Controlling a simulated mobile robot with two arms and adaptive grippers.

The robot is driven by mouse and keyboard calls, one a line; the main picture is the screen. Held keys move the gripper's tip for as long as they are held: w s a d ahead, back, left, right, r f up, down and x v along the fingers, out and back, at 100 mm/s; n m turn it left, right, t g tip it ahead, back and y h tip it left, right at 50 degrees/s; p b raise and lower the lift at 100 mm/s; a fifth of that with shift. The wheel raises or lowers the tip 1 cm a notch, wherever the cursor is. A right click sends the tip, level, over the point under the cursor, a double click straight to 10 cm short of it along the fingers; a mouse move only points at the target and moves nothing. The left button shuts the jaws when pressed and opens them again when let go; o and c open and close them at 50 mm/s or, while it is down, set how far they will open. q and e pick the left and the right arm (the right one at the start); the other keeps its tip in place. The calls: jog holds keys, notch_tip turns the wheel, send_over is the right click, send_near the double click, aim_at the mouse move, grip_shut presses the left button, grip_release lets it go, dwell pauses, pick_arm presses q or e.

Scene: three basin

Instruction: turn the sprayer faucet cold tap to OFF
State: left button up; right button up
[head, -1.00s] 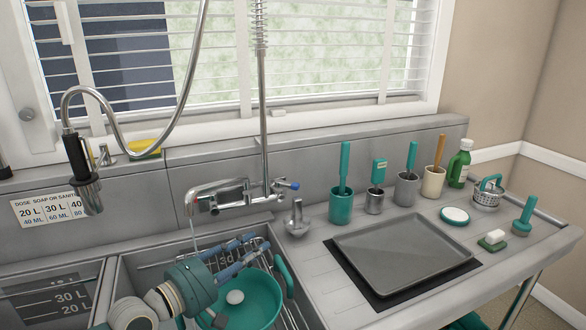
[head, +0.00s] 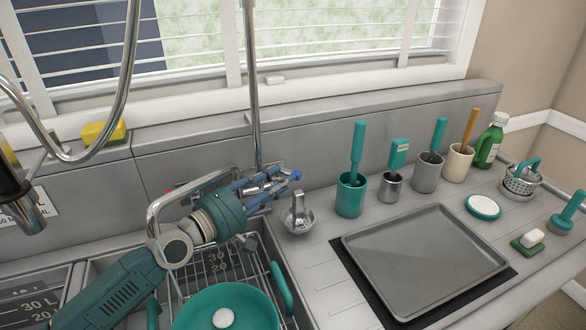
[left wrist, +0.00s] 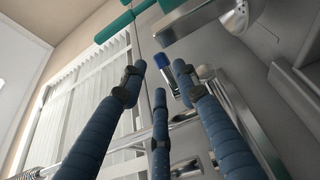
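The sprayer faucet stands at the back wall, with its chrome spout (head: 152,208) partly behind my left arm. The blue-tipped cold tap (head: 296,175) sticks out on the right side of the faucet; its blue cap (left wrist: 162,60) also shows in the left wrist view. My left gripper (head: 268,184) reaches in beside the tap, its fingers pointing right toward the blue tip. In the left wrist view the three fingers (left wrist: 160,78) are spread, with the blue cap between and beyond their tips. I cannot tell whether any finger touches the tap. My right gripper is not visible.
A teal pan (head: 245,293) sits in the sink on a wire rack (head: 205,262). A chrome sink piece (head: 298,214), a teal cup (head: 350,197) and a grey tray (head: 425,258) stand to the right. The sprayer head (head: 22,205) hangs at left.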

aim_at(293, 171)
pick_arm(q)
jog(key=shift+x, duration=2.7)
jog(key=shift+a+f, duration=0.1)
grip_shut()
